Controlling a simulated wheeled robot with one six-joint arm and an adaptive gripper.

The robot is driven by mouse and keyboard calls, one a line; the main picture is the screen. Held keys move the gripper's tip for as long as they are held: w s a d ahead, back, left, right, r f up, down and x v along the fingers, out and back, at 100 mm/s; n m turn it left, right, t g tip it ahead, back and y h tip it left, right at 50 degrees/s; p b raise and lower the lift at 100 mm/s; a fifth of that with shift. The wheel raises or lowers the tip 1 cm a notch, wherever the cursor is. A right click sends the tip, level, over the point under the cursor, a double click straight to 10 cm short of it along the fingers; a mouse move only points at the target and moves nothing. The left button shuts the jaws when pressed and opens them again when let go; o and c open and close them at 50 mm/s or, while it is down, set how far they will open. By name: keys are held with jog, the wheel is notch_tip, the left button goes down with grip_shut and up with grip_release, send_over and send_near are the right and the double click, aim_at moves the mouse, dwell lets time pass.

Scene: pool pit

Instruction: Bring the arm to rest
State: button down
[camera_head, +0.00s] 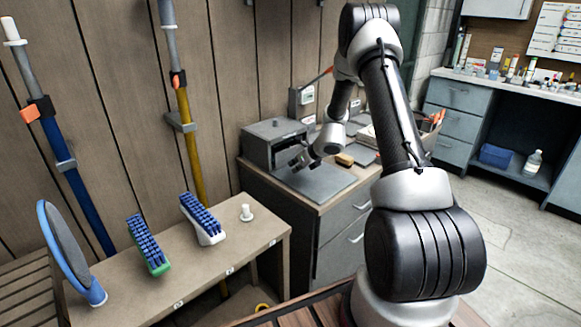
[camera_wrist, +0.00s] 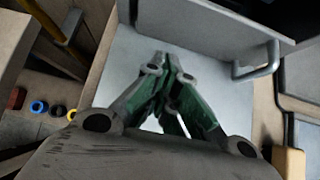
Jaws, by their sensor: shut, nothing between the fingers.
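My gripper (camera_head: 300,161) is at the end of my arm, over the grey cabinet by the plank wall, close to the front of a small grey metal box (camera_head: 274,145). In the wrist view my gripper (camera_wrist: 168,58) has its fingertips together with nothing between them. A pale grey plate (camera_head: 316,181) lies below it on the cabinet top. The wrist view shows this pale surface (camera_wrist: 210,65) around the fingers, and a bar handle (camera_wrist: 258,64) to their right. I cannot tell whether the fingers touch anything.
A bench (camera_head: 185,264) at lower left holds two blue-bristled brushes (camera_head: 203,219), a blue oval-headed tool (camera_head: 68,252) and a small white fitting (camera_head: 246,213). Poles (camera_head: 182,110) lean on the wall. A yellow block (camera_head: 344,159) sits beside my gripper.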

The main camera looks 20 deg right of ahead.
jog(key=v, duration=1)
jog(key=s+a+n, duration=0.1)
jog(key=s+n, duration=0.1)
jog(key=s+a+f+n+g+y, duration=0.1)
jog(key=s+n, duration=0.2)
jog(key=s+a+n+g+y, duration=0.1)
jog(key=s+n, duration=0.2)
jog(key=shift+f, duration=0.2)
jog(key=s+a+r+n+g+h, duration=0.1)
jog(key=s+r+n+h, duration=0.1)
jog(key=s+r+n, duration=1)
jog(key=s+a+r+n+g+h, duration=0.1)
jog(key=s+a+r+n+h, duration=0.1)
jog(key=s+r+n, duration=1)
jog(key=s+r+h, duration=0.1)
jog(key=s+r, duration=0.1)
jog(key=s, duration=0.5)
